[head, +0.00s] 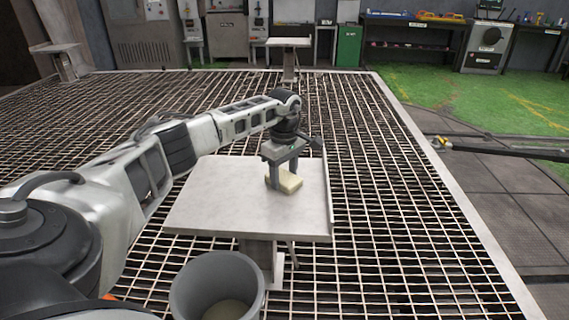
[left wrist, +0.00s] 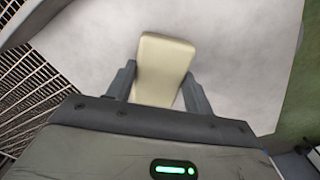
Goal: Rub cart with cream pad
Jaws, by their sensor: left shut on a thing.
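The cream pad (head: 288,181) is a small pale block at the right part of the grey cart top (head: 215,195). My left gripper (head: 284,180) points down over the cart and is shut on the pad. In the left wrist view the pad (left wrist: 163,68) sits between the two fingers (left wrist: 158,92), with the pale cart top (left wrist: 235,60) behind it. The pad appears to be at the cart surface; whether it presses on it is hard to tell. My right gripper is not in view.
A grey bin (head: 217,287) stands in front of the cart. A raised edge (head: 327,185) runs along the cart's right side. Metal grating (head: 385,220) surrounds the cart. Another small table (head: 289,42) stands far back, with workbenches behind.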

